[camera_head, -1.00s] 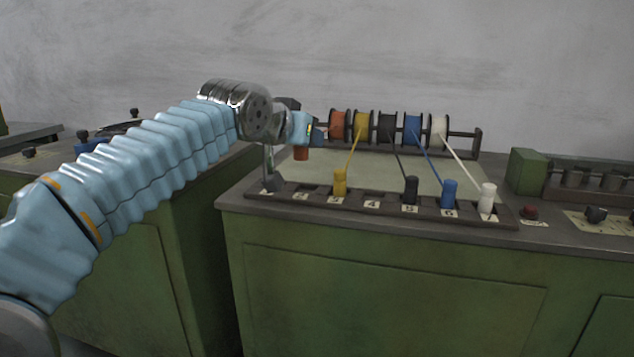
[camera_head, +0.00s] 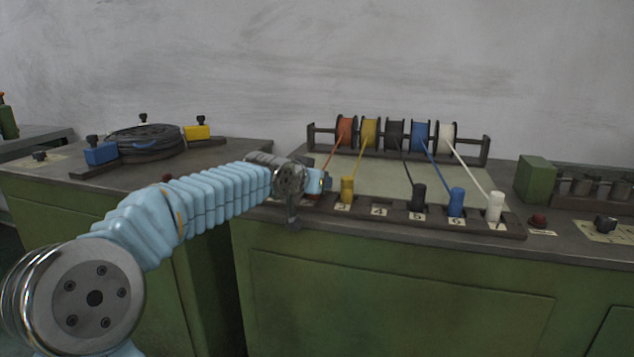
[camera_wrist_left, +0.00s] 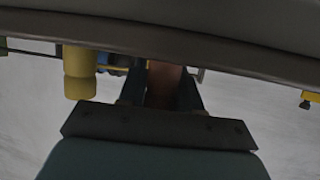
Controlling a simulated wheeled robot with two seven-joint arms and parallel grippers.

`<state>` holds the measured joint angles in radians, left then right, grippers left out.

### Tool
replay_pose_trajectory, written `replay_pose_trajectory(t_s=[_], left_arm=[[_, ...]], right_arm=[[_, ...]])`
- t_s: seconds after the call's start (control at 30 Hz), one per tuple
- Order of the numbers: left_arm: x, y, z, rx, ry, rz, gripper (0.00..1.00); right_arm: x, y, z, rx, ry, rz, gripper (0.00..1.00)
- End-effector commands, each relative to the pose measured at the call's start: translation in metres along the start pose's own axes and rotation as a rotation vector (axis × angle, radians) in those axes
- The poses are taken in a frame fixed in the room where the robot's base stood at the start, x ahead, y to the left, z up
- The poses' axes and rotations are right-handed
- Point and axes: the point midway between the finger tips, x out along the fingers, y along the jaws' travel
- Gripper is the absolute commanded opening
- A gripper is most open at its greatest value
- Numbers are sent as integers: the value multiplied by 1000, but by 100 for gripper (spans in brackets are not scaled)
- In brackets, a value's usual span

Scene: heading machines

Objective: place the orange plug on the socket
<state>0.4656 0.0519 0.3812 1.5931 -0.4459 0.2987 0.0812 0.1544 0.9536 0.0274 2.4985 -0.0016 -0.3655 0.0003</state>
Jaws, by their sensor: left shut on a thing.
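My left gripper (camera_head: 318,183) is shut on the orange plug, low at the left end of the dark socket strip (camera_head: 400,222). The plug (camera_wrist_left: 163,80) shows between the two fingers in the left wrist view, its end against or close to the dark strip (camera_wrist_left: 200,48); I cannot tell whether it is seated. In the head view the gripper and wrist mostly hide the plug and the strip's first two positions. An orange cable (camera_head: 332,150) runs from its spool down to the gripper. The yellow plug (camera_head: 347,189) stands just right of the gripper, at position 3. My right gripper is not in view.
Black, blue and white plugs (camera_head: 496,207) stand at positions 5 to 7; position 4 (camera_head: 379,212) is empty. Cable spools (camera_head: 395,135) stand on a rack behind. A green block (camera_head: 535,178) and red button (camera_head: 538,221) are to the right. A coiled cable (camera_head: 145,142) lies left.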

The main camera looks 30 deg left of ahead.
Motion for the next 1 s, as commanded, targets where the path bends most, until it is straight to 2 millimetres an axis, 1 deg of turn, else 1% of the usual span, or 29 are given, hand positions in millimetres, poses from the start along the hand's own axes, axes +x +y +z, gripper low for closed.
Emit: replay_pose_trajectory(t_s=[0.23, 0.27, 0.4, 0.67, 0.77, 0.87, 1.0], left_arm=[[2, 0, 4, 0, 1, 0, 2], [1, 0, 3, 0, 1, 0, 36], [1, 0, 2, 0, 0, 0, 58], [1, 0, 2, 0, 0, 0, 59], [-1, 0, -3, 0, 0, 0, 59], [-15, -1, -2, 0, 3, -3, 59], [-47, -1, 0, 1, 3, -4, 59]], right_arm=[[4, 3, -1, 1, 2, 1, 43], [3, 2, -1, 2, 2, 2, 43], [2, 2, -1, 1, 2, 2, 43], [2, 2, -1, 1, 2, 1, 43], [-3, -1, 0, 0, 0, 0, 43], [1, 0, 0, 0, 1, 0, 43], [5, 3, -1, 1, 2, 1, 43]])
